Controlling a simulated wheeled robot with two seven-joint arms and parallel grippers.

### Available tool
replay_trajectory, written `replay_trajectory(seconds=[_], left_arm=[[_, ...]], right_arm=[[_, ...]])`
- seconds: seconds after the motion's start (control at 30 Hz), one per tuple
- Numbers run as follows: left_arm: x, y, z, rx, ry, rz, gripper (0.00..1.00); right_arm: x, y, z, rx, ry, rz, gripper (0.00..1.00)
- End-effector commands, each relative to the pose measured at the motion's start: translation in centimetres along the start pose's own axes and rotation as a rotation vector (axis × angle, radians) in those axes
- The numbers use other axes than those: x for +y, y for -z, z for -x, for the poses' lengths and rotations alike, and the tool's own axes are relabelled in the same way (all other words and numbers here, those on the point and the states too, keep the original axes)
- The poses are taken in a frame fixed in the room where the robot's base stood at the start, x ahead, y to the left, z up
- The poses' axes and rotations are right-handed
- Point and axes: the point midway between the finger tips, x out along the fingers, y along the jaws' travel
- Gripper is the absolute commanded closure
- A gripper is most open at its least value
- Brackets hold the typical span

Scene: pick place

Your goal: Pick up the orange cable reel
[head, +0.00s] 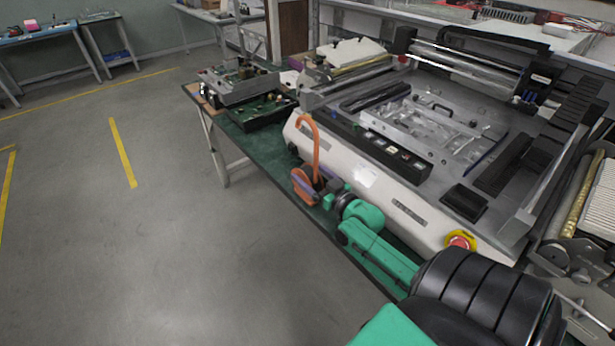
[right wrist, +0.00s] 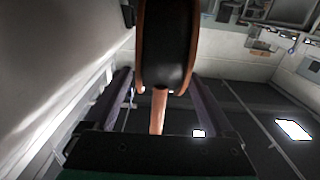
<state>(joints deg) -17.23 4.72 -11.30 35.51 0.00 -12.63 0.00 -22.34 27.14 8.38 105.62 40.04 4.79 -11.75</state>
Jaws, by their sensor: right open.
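The orange cable reel (head: 299,187) stands at the front edge of the green table, against the white front of a machine. It has a tall orange loop on top. My right gripper (head: 317,187) is at the reel, with its purple fingers partly over it. In the right wrist view, the reel (right wrist: 167,45) shows a black middle between orange rims. It lies in the gap between the two open fingers (right wrist: 160,80), with some space visible on either side. My left gripper is not in view.
The large white machine (head: 365,180) with a red stop button (head: 460,241) stands right behind the reel and my right arm. Electronic units (head: 240,85) sit at the table's far left end. The floor (head: 180,230) left of the table is clear.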

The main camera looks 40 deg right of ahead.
Motion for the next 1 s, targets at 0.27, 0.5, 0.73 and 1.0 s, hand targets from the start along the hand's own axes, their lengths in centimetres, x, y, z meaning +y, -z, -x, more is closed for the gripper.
replay_trajectory(seconds=[0.27, 0.5, 0.73, 1.0], left_arm=[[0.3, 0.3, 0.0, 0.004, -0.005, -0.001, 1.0], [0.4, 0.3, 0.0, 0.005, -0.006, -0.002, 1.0], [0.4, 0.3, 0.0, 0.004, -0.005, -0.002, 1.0], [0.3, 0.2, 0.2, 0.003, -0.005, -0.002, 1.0]], right_arm=[[0.0, -0.1, -1.2, -0.001, 0.0, 0.0, 0.12], [0.0, -0.1, -1.2, 0.0, 0.0, -0.001, 0.93], [0.0, 0.2, -1.3, 0.005, 0.0, 0.0, 1.0], [0.0, 0.9, -1.3, 0.005, 0.001, -0.001, 1.0]])
